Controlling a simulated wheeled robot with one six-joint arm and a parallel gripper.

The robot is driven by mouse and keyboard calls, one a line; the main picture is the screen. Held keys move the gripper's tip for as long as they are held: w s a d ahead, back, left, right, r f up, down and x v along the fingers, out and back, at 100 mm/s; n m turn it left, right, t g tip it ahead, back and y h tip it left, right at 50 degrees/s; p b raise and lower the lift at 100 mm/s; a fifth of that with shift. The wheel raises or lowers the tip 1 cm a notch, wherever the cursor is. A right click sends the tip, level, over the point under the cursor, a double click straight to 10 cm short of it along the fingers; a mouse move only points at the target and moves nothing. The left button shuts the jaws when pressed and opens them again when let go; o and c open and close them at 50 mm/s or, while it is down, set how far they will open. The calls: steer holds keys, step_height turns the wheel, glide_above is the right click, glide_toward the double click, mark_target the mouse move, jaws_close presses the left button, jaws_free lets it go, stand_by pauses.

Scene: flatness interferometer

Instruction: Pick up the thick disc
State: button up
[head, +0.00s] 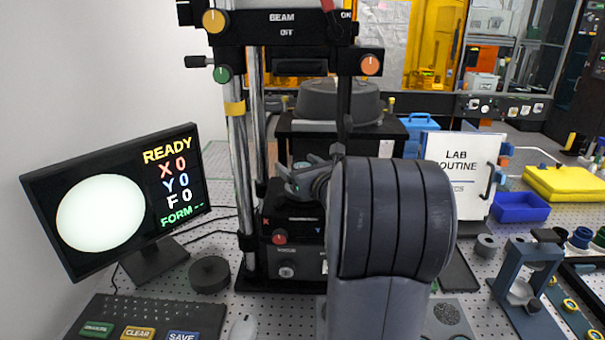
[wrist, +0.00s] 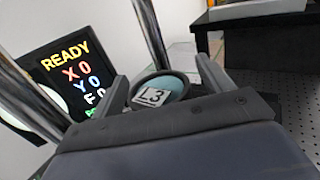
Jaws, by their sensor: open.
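In the wrist view, a round disc (wrist: 172,83) with a teal face, a dark rim and a white label reading L3 lies between the two open fingers (wrist: 165,80). No clear grip on it shows. My gripper and wrist hide its near edge, and its thickness cannot be judged. In the head view, a dark round disc (head: 209,274) lies on the perforated table left of the instrument. Which of these is the thick disc I cannot tell.
The instrument's chrome posts (head: 237,165) stand close left of my gripper. A monitor (head: 118,200) reading READY and a button panel (head: 145,318) are at left. At right are a LAB ROUTINE binder (head: 460,172), a blue bin (head: 521,207) and a blue-grey stand (head: 528,285).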

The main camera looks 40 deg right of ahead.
steer(key=c, duration=1.2)
steer(key=shift+c, duration=0.2)
steer(key=shift+r, duration=0.1)
